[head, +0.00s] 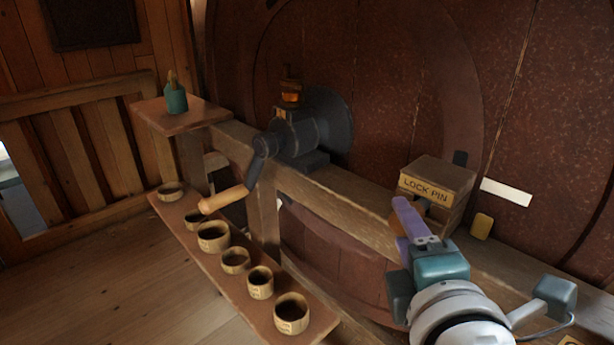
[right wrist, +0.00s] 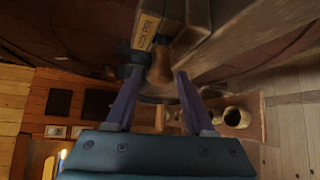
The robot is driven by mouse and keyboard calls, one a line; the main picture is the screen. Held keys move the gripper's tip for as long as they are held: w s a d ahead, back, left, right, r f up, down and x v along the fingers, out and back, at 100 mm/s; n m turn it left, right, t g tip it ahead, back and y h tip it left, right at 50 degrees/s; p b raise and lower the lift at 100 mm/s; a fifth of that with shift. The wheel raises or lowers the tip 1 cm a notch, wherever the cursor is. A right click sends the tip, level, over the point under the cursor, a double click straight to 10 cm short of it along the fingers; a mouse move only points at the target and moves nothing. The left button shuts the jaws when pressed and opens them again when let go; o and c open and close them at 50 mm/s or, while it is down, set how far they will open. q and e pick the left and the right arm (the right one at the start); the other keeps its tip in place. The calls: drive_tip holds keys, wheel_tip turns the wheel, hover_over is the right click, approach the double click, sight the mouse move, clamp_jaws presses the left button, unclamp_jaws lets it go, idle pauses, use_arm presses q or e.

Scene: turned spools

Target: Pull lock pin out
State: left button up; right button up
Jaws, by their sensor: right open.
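A wooden block labelled "LOCK PIN" (head: 432,182) stands on the beam in front of the large reddish-brown wheel. Its label also shows in the right wrist view (right wrist: 147,29). A rounded brown knob (right wrist: 160,66), seemingly the lock pin's handle, sticks out from the block, with a dark blue-grey part beside it. My right gripper (head: 408,214) is open in front of the block and hides most of the knob in the head view. In the right wrist view its purple fingers (right wrist: 158,78) point toward the knob, which appears between their tips; contact cannot be told. My left gripper is out of view.
A crank with a wooden handle (head: 224,199) juts from a dark housing (head: 300,135) left of the block. Several wooden cups stand on a low shelf (head: 228,287). A green pot (head: 176,99) sits on the left ledge. A yellowish tag (head: 482,226) is right of the block.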

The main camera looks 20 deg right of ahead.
sight(394, 213)
drive_tip(key=x, duration=0.5)
drive_tip(key=shift+f, duration=0.1)
clamp_jaws()
idle(0.3)
idle(1.0)
